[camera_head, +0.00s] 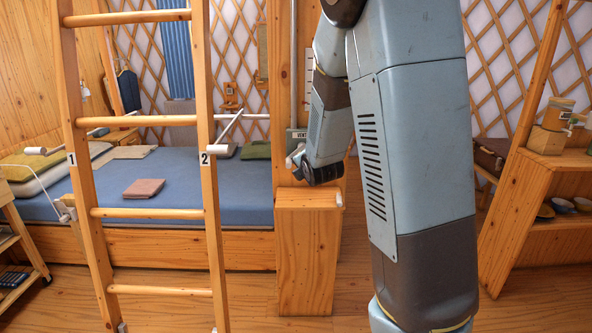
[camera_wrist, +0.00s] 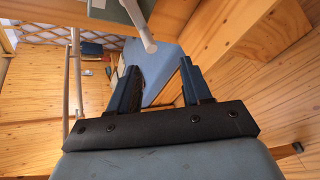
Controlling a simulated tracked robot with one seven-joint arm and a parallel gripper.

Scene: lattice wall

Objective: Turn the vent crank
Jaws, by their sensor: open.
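The vent crank's greenish box (camera_head: 297,134), marked VENT, is on the wooden post in the head view, partly hidden by my arm. In the wrist view a grey-green part (camera_wrist: 135,12) at the top edge has a pale arm with a white rounded grip (camera_wrist: 150,46) at its end. My gripper (camera_wrist: 158,72) is open, with two dark fingers apart and nothing between them. The white grip is beyond the fingertips, above the gap between them, with no contact visible. In the head view my gripper is by the post, just below the box, and its fingers are hard to make out.
A narrow wooden cabinet (camera_head: 307,250) stands directly below my gripper. A ladder (camera_head: 208,170) stands at left, before a blue bed (camera_head: 185,172). Wooden shelves (camera_head: 520,230) with bowls are at right. Some floor (camera_head: 350,290) shows between cabinet and arm.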

